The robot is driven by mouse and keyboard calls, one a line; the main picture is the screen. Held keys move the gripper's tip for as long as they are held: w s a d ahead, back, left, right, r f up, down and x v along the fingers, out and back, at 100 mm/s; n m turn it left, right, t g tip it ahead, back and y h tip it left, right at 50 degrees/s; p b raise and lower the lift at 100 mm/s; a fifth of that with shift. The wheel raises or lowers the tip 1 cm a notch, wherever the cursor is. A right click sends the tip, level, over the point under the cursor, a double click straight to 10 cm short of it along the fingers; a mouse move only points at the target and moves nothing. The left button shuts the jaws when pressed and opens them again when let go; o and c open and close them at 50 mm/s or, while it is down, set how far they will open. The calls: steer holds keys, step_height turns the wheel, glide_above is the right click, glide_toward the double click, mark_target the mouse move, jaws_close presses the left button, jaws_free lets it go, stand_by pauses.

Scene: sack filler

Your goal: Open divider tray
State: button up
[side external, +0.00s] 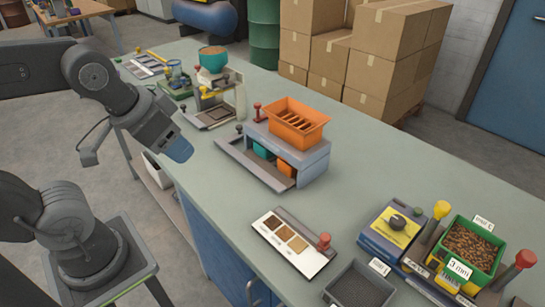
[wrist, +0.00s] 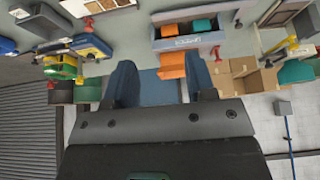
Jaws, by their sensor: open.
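A blue-grey box unit (side external: 314,162) stands mid-bench in the side view, with an orange slotted bin (side external: 298,119) on top. A flat grey tray (side external: 252,168) extends from its front, and teal (side external: 263,150) and orange (side external: 285,169) pieces show inside the opening. I cannot tell which part is the divider tray. A red knob (side external: 257,111) stands at the unit's left end. In the wrist view the unit (wrist: 188,42) is at the top, upside down. My gripper (side external: 180,150) is in the air left of the unit, apart from it; its blue fingers (wrist: 162,80) are spread and empty.
A sample board (side external: 290,242) with a red knob lies nearer the front. A blue box (side external: 392,232), a green bin of pellets (side external: 468,250) and a dark tray (side external: 358,288) stand at front right. A small stand (side external: 215,105) is behind. Bench space right of the unit is clear.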

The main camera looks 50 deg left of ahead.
steer(key=shift+r, duration=0.1)
steer(key=w+a+r+n+g, duration=0.1)
steer(key=w+a+r+n, duration=0.15)
steer(key=w, duration=0.55)
steer(key=n+g, duration=0.5)
glide_above(239, 126)
step_height(239, 126, down, 10)
steer(key=r, duration=0.1)
step_height(239, 126, down, 14)
steer(key=shift+w+a+r, duration=0.1)
steer(key=shift+r, duration=0.1)
jaws_close()
